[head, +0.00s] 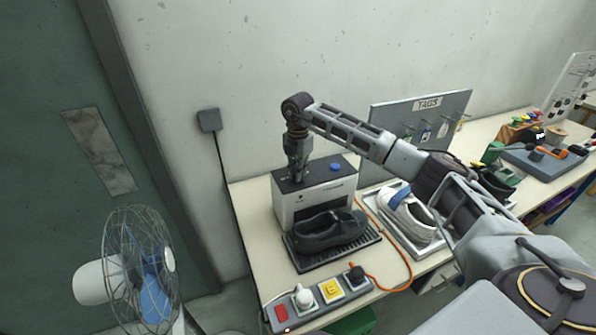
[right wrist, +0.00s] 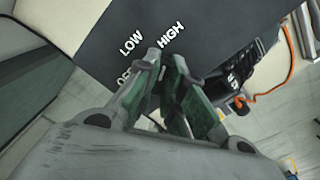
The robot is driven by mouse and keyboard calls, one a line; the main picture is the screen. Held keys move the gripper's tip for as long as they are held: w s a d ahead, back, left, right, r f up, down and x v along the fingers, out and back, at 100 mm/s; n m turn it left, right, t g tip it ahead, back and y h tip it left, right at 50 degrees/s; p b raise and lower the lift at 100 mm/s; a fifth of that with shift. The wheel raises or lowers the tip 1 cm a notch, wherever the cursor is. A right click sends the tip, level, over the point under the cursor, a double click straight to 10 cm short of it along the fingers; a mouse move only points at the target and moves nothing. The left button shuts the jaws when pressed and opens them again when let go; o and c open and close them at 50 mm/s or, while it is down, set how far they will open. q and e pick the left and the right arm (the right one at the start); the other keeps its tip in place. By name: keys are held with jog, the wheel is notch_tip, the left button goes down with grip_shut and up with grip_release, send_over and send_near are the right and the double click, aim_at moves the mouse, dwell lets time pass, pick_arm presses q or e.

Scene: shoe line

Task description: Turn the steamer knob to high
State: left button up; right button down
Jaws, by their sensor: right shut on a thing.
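The steamer (head: 340,190) is a white box with a dark top and stands on the bench. My right gripper (head: 297,178) points straight down at the left part of its top. In the right wrist view my right gripper (right wrist: 165,68) is shut on the knob, with its fingertips close together. The knob itself is hidden by the fingers, so I cannot tell its setting for sure. The LOW label (right wrist: 131,42) and the HIGH label (right wrist: 171,35) show just beyond the fingertips. The OFF label (right wrist: 124,78) is partly covered by a finger. My left gripper is out of view.
A blue button (head: 336,167) sits on the steamer's top. A black shoe (head: 328,230) lies on a dark grate in front. A white shoe (head: 408,212) is on a tray to the right. A power strip (head: 318,297) with an orange cord lies at the front. A fan (head: 140,270) stands left.

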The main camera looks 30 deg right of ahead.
jog(key=shift+r, duration=0.1)
dwell(0.3)
jog(key=c, duration=1.5)
grip_release()
jog(key=shift+r, duration=5.95)
jog(key=shift+f, duration=0.1)
